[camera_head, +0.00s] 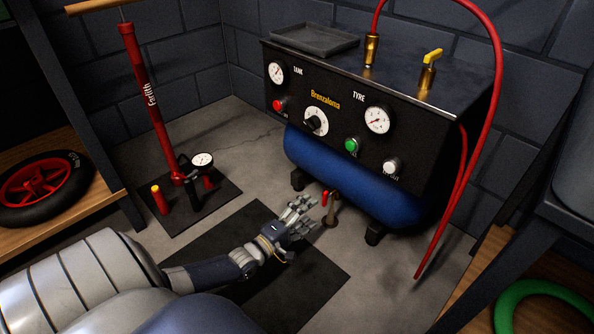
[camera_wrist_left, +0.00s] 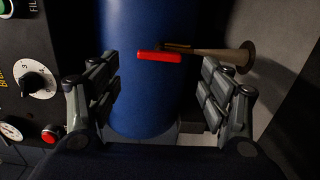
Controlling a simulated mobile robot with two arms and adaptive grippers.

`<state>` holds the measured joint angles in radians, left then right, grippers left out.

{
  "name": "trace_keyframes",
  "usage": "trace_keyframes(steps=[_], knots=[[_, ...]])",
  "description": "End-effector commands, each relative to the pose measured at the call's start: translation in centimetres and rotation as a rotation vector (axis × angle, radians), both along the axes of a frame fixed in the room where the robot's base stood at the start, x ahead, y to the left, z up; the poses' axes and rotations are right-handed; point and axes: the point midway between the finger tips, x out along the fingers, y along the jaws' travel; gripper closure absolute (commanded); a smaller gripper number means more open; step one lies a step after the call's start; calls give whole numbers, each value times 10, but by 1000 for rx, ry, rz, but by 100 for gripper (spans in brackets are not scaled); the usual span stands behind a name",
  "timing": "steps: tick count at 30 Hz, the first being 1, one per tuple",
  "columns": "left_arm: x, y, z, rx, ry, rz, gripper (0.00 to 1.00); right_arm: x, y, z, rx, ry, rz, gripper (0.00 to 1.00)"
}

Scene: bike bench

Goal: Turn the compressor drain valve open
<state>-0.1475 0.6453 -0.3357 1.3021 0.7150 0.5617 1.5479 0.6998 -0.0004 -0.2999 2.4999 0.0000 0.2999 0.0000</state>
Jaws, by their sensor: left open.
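The compressor (camera_head: 355,120) stands against the back wall, a black panel box above a blue tank (camera_head: 345,178). The drain valve, a red lever (camera_head: 325,199) on a brass pipe (camera_head: 333,212), sits low under the tank. In the left wrist view the red lever (camera_wrist_left: 159,57) lies roughly crosswise, with the brass pipe (camera_wrist_left: 215,53) running right to a flared end. My left gripper (camera_head: 307,212) is open and empty, just left of the valve. In the wrist view its fingers (camera_wrist_left: 163,80) stand either side of the lever, which appears ahead of them; I see no contact.
A red hose (camera_head: 490,90) arches over the compressor and hangs to the right. A red floor pump (camera_head: 150,100) stands at left on a dark base. A shelf with a wheel (camera_head: 45,187) is at far left. A dark mat (camera_head: 290,295) lies under my left arm.

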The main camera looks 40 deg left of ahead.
Motion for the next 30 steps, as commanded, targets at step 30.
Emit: trace_keyframes(steps=[30], knots=[[-40,3,1,1,-1,0,28,0,0,0,-1,0,0,60]])
